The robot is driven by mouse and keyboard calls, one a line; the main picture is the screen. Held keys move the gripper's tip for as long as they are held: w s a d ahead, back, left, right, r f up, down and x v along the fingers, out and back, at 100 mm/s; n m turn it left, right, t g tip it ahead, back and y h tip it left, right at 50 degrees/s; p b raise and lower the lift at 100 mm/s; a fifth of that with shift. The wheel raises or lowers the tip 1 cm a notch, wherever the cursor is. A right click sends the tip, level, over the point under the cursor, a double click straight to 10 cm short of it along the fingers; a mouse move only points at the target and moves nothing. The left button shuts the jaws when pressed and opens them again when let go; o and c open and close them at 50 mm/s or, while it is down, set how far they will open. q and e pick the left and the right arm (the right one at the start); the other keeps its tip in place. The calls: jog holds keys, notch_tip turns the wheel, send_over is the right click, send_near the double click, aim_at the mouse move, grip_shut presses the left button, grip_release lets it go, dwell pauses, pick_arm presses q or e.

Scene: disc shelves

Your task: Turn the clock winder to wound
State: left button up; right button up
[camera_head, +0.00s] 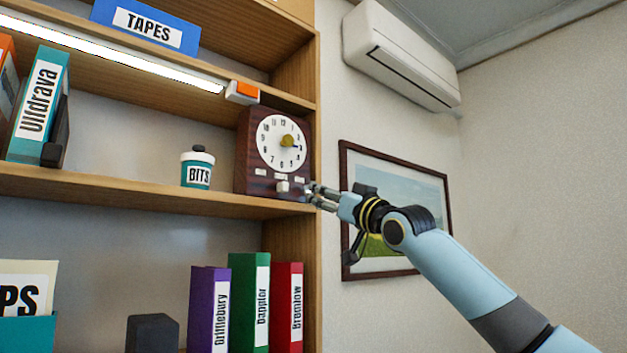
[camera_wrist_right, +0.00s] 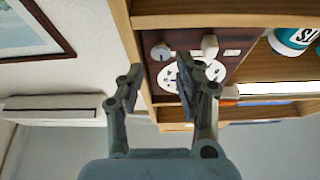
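A dark brown clock (camera_head: 242,150) with a white dial (camera_head: 270,155) stands at the right end of the middle shelf. My right gripper (camera_head: 318,193) is just right of the clock's lower corner. In the right wrist view, upside down, the right gripper (camera_wrist_right: 170,72) has its fingers apart with nothing between them. My left gripper is out of view.
A BITS jar (camera_head: 197,172) stands left of the clock. An orange-and-white block (camera_head: 242,92) is fixed at the shelf edge above it. The shelf's side post (camera_head: 318,235) is close to my right gripper. A framed picture (camera_head: 410,165) hangs behind my arm.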

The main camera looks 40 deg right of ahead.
aim_at(306, 191)
jog(key=p+x, duration=0.1)
jog(key=x, duration=0.3)
jog(key=shift+w, duration=0.15)
grip_shut()
